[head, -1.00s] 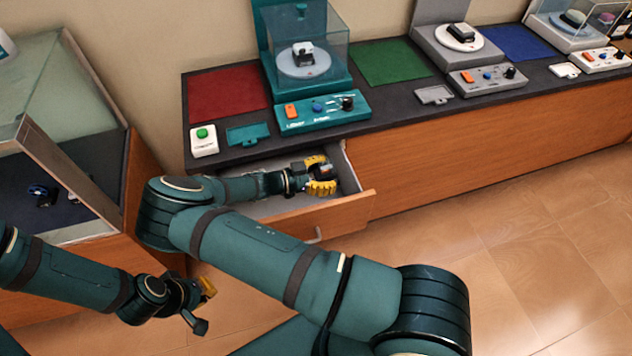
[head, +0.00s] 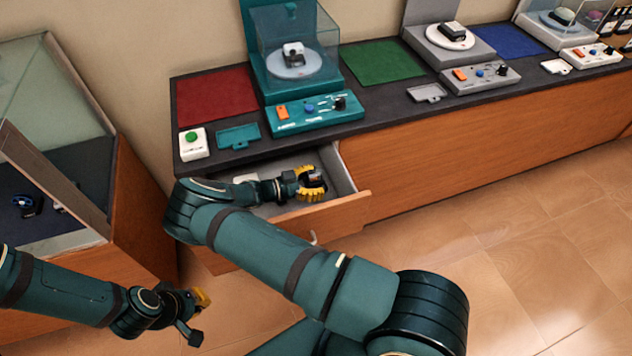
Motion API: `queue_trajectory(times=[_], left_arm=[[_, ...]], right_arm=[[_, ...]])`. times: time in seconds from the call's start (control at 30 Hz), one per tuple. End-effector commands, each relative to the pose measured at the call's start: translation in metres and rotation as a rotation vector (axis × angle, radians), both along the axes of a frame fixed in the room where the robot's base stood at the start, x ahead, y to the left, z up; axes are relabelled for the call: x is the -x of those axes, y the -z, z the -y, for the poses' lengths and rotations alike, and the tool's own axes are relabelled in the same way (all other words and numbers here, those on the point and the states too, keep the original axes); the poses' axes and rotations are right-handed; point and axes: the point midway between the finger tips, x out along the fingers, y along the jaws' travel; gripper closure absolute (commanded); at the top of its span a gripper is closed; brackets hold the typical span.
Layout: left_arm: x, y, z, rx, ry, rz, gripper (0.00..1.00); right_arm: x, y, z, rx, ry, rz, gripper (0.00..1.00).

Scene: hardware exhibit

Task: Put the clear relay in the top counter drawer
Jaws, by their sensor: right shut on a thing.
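The top counter drawer (head: 345,212) is pulled open under the left end of the counter. My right gripper (head: 311,184) is over the drawer opening, near its right side. Its yellow fingers are shut on a small dark-looking thing, apparently the clear relay (head: 314,181), mostly hidden between them. I cannot tell whether it touches the drawer floor. My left gripper (head: 198,316) is low at the left, away from the drawer, with its fingers apart and nothing visible between them.
A pale item (head: 245,179) lies inside the drawer. Above, the dark counter (head: 385,108) carries a teal turntable unit (head: 300,112), a white box with a green button (head: 193,143) and coloured mats. A glass-topped cabinet (head: 140,190) stands at the left.

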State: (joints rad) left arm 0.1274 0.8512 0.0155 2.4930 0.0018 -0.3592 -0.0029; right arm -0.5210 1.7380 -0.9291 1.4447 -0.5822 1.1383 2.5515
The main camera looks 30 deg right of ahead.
Motion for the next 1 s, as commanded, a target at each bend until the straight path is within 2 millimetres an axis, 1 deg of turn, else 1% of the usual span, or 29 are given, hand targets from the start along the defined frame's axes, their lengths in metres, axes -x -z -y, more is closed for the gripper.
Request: queue_trajectory(times=[0.13, 0.63, 0.67, 0.7, 0.73, 0.77, 1.0], left_arm=[[0.000, 0.000, 0.000, 0.000, 0.000, 0.000, 1.00], [0.000, 0.000, 0.000, 0.000, 0.000, 0.000, 1.00], [0.000, 0.000, 0.000, 0.000, 0.000, 0.000, 1.00], [0.000, 0.000, 0.000, 0.000, 0.000, 0.000, 1.00], [0.000, 0.000, 0.000, 0.000, 0.000, 0.000, 1.00], [0.000, 0.000, 0.000, 0.000, 0.000, 0.000, 1.00], [0.000, 0.000, 0.000, 0.000, 0.000, 0.000, 1.00]], right_arm=[[0.000, 0.000, 0.000, 0.000, 0.000, 0.000, 0.74], [0.000, 0.012, 0.000, 0.000, 0.000, 0.000, 0.74], [0.000, 0.012, 0.000, 0.000, 0.000, 0.000, 0.29], [0.000, 0.012, 0.000, 0.000, 0.000, 0.000, 0.15], [0.000, 0.012, 0.000, 0.000, 0.000, 0.000, 0.04], [0.000, 0.012, 0.000, 0.000, 0.000, 0.000, 0.00], [0.000, 0.011, 0.000, 0.000, 0.000, 0.000, 0.00]])
